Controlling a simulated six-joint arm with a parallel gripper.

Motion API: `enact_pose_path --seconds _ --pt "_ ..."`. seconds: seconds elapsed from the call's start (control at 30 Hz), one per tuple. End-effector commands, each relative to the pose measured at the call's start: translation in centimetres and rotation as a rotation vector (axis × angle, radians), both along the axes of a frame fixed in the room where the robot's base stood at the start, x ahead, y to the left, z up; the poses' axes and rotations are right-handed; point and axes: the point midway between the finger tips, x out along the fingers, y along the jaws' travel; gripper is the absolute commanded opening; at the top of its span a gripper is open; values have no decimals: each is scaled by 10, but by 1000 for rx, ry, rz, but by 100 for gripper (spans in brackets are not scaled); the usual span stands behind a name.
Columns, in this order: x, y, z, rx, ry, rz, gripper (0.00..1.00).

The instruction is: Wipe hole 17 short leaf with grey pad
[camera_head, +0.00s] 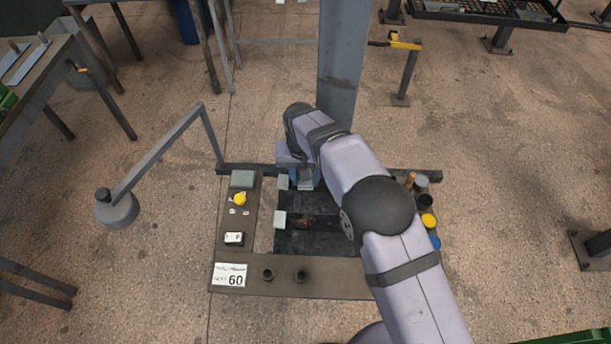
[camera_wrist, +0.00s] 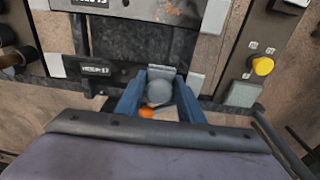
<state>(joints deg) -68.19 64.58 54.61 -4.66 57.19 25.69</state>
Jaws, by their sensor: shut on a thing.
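My gripper (camera_wrist: 160,98), with two blue fingers, is shut on a grey pad (camera_wrist: 161,70). The pad shows as a pale flat block at the fingertips, with a rounded grey part between the fingers. In the head view my gripper (camera_head: 304,176) is at the far side of the dark recess, with the pad (camera_head: 305,187) at its lower end. In the wrist view the pad is beside a dark bar bearing a small white label (camera_wrist: 95,69), too blurred to read surely. I cannot make out the short leaf or whether the pad touches anything. My arm hides part of the recess's right side.
The bench (camera_head: 330,290) has pale blocks (camera_head: 280,219) along the recess. A grey-green block (camera_head: 242,179), a yellow knob (camera_head: 240,199) and a "60" card (camera_head: 230,275) are on the left. Coloured round parts (camera_head: 428,220) line the right. A post (camera_head: 344,65) stands behind.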

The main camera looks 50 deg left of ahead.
Motion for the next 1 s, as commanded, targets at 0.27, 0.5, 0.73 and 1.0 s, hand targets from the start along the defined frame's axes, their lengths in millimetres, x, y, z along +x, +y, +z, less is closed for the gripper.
enact_pose_path --seconds 0.27,0.5,0.73,1.0 --pt "1 1 30 2 -1 0 14" --pt "1 1 50 3 -1 0 14" --pt "1 1 54 2 -1 0 14" --pt "2 0 53 2 -1 -3 14"
